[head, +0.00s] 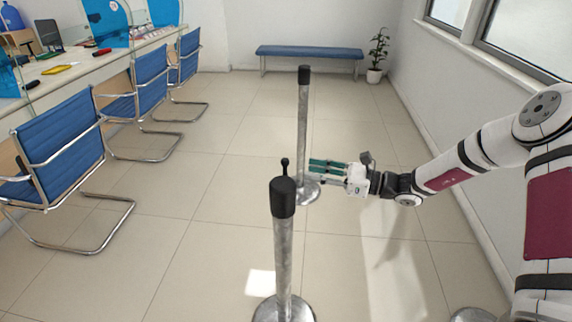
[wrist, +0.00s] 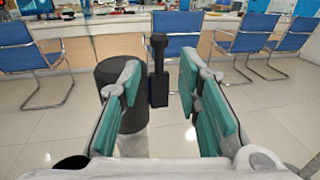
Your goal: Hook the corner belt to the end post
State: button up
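The near post (head: 283,245) is a grey pole with a black head, which also shows in the wrist view (wrist: 108,78) behind the left finger. A small black belt end with an upright knob (wrist: 158,88) sits beside this head; only its knob (head: 285,167) shows above the near post in the head view. The far post (head: 303,110) has a black top and stands beyond. I cannot tell which is the end post. My gripper (head: 311,168) has teal fingers and is open and empty. In the wrist view its fingers (wrist: 158,82) frame the belt end, which seems ahead of the tips.
Blue chairs (head: 60,150) line the counter (head: 75,68) on the left. A blue bench (head: 310,51) and a potted plant (head: 375,75) stand at the back. The tiled floor (head: 200,220) between chairs and posts is clear. Windows (head: 520,35) line the right wall.

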aim_at(285, 165)
jog(key=x, duration=0.9)
jog(key=shift+p, duration=0.35)
jog(key=shift+c, duration=0.2)
grip_shut()
